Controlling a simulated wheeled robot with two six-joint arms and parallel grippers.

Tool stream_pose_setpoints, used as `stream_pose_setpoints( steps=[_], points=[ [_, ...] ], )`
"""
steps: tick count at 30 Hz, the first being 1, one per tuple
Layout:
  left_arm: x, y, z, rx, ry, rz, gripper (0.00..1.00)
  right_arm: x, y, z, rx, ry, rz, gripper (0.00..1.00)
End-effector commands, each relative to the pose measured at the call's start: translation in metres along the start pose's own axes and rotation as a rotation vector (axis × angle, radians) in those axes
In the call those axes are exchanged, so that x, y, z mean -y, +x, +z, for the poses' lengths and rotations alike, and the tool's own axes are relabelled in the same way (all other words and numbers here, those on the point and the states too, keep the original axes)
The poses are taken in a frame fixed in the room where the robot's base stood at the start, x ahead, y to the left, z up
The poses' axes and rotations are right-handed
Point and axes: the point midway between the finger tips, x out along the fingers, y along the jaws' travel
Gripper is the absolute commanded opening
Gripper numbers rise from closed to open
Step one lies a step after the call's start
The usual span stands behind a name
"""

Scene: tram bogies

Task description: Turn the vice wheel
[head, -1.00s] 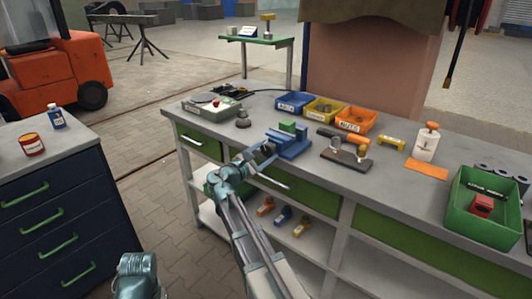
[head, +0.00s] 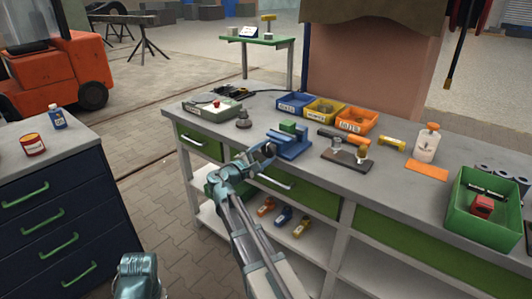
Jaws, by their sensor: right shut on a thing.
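The blue vice (head: 293,146) stands at the front edge of the workbench, with a green block (head: 288,127) at its jaws. My right gripper (head: 266,151) reaches up to the front end of the vice, where the wheel sits. It is shut on the vice wheel, which is mostly hidden behind the fingers. Part of my left arm shows at the bottom left, but its gripper cannot be made out.
Blue, yellow and orange bins (head: 354,121) stand behind the vice. A tool stand (head: 345,158) is to its right and a green crate (head: 488,208) at the far right. A drawer handle (head: 276,181) juts out below the gripper.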

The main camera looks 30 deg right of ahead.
Motion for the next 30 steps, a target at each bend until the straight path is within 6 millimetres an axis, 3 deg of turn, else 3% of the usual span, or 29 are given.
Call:
stream_pose_setpoints(
  steps=[8,9,13,23,30],
  points=[
    [0.0,0.0,0.0,0.0,0.0,0.0,0.86,0.001,-0.001,0.0,0.0,0.001,-0.002,0.1],
    [0.0,0.0,0.0,0.0,0.0,0.0,0.86,0.001,-0.001,0.0,0.0,0.001,-0.002,0.71],
    [0.0,0.0,0.0,0.0,0.0,0.0,0.86,0.001,-0.001,0.0,0.0,0.0,-0.002,0.94],
    [0.0,0.0,0.0,0.0,0.0,0.0,0.86,0.0,-0.002,0.0,-0.001,-0.001,-0.001,0.96],
    [0.0,0.0,0.0,0.0,0.0,0.0,0.86,0.001,-0.038,0.001,-0.005,-0.001,0.002,0.96]
  ],
)
